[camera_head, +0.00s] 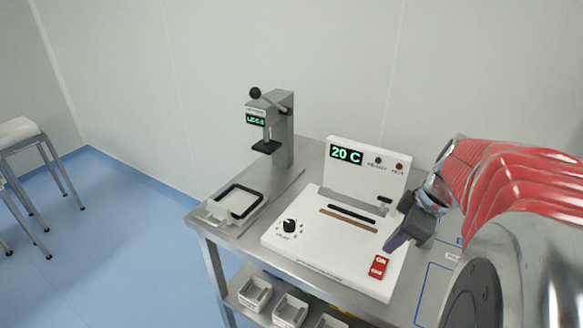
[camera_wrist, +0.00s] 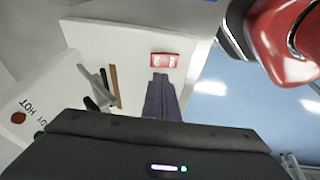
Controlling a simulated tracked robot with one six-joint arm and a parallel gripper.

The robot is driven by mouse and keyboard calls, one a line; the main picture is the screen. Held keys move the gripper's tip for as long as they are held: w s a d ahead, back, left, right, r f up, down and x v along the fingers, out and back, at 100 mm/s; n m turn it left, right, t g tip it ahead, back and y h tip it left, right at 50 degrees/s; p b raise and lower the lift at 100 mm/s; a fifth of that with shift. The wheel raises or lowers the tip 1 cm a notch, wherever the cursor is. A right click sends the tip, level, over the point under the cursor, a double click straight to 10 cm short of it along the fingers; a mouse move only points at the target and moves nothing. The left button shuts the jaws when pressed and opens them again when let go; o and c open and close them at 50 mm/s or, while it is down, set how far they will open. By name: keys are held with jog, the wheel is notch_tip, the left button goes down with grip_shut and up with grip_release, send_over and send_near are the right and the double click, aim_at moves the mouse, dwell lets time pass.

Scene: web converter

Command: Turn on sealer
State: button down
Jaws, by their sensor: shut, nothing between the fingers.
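The sealer (camera_head: 322,276) is a white box with an upright back panel on the metal table. Its green display (camera_head: 346,154) reads 20 C, with two small indicator lights beside it. A red switch (camera_head: 378,267) with white lettering is at its front right corner; it also shows in the wrist view (camera_wrist: 164,60). A black knob (camera_head: 289,226) is at its front left. My gripper (camera_head: 392,243) is shut and empty, above the sealer's right side near the red switch. In the wrist view the fingertips (camera_wrist: 160,80) point at the switch, just short of it; contact cannot be told.
A grey press (camera_head: 283,130) with a black ball handle stands at the back left of the table. A tray with a black frame (camera_head: 236,203) lies at the left. White bins (camera_head: 255,294) sit on the lower shelf. Stools (camera_head: 32,155) stand far left.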

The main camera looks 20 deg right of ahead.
aim_at(381, 261)
jog(key=shift+s+d+x, duration=0.1)
jog(key=shift+d+x, duration=0.05)
jog(key=shift+x, duration=0.75)
jog(key=shift+s+d+x, duration=0.1)
jog(key=shift+d+x, duration=0.05)
jog(key=shift+x, duration=0.75)
jog(key=shift+s+d+x, duration=0.1)
jog(key=shift+d+x, duration=0.1)
jog(key=shift+x, duration=0.7)
jog(key=shift+f, duration=0.1)
